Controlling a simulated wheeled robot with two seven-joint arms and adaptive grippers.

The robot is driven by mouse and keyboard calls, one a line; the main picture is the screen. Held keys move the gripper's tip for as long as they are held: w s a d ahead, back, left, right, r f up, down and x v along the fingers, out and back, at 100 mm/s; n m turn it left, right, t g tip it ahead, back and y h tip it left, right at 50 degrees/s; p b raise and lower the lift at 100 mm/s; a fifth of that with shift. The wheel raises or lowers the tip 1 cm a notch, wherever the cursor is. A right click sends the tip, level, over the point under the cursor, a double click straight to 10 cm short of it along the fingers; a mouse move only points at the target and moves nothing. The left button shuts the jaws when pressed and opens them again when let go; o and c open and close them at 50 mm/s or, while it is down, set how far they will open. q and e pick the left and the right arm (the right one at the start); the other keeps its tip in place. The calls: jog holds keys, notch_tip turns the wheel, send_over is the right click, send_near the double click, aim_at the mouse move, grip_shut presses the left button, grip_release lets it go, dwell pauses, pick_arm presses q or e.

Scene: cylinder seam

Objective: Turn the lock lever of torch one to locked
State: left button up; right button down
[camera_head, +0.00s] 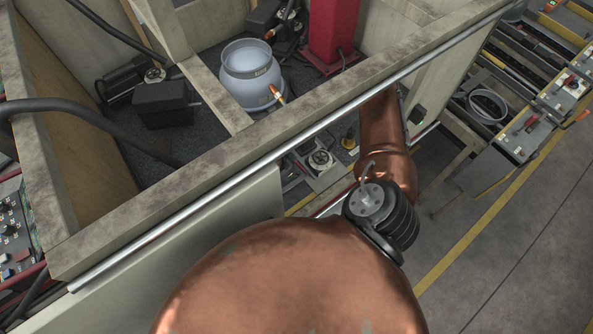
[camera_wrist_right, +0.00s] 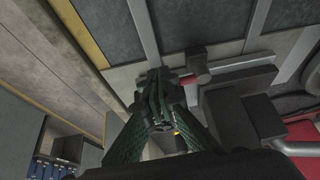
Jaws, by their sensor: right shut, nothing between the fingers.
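My right gripper (camera_wrist_right: 157,80) shows in the wrist view with its dark green fingers together and nothing between them. Just right of its fingertips is a small dark part with a red piece (camera_wrist_right: 195,78); I cannot tell whether this is the lock lever of torch one, nor whether they touch. In the head view my copper right arm reaches past the rail, and I cannot make out its fingers. A torch with an orange tip (camera_head: 277,94) is at the pale blue cylinder (camera_head: 250,77). Another orange-tipped torch (camera_head: 271,33) is behind it. My left gripper is not in view.
A worn wall top with a metal rail (camera_head: 230,189) runs diagonally between me and the cell. A black box (camera_head: 162,103) and a red column (camera_head: 332,30) stand inside. In the wrist view a large dark block (camera_wrist_right: 238,95) is close right of my gripper.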

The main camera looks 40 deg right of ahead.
jog(key=a, duration=0.1)
jog(key=a+f+b, duration=0.1)
jog(key=a, duration=0.1)
jog(key=shift+w+a, duration=0.2)
jog(key=shift+a, duration=0.05)
jog(key=b+v, duration=0.1)
jog(key=v, duration=0.9)
jog(key=shift+a+r+b, duration=0.15)
jog(key=shift+a+b, duration=0.05)
jog(key=shift+b, duration=0.2)
jog(key=shift+w, duration=0.1)
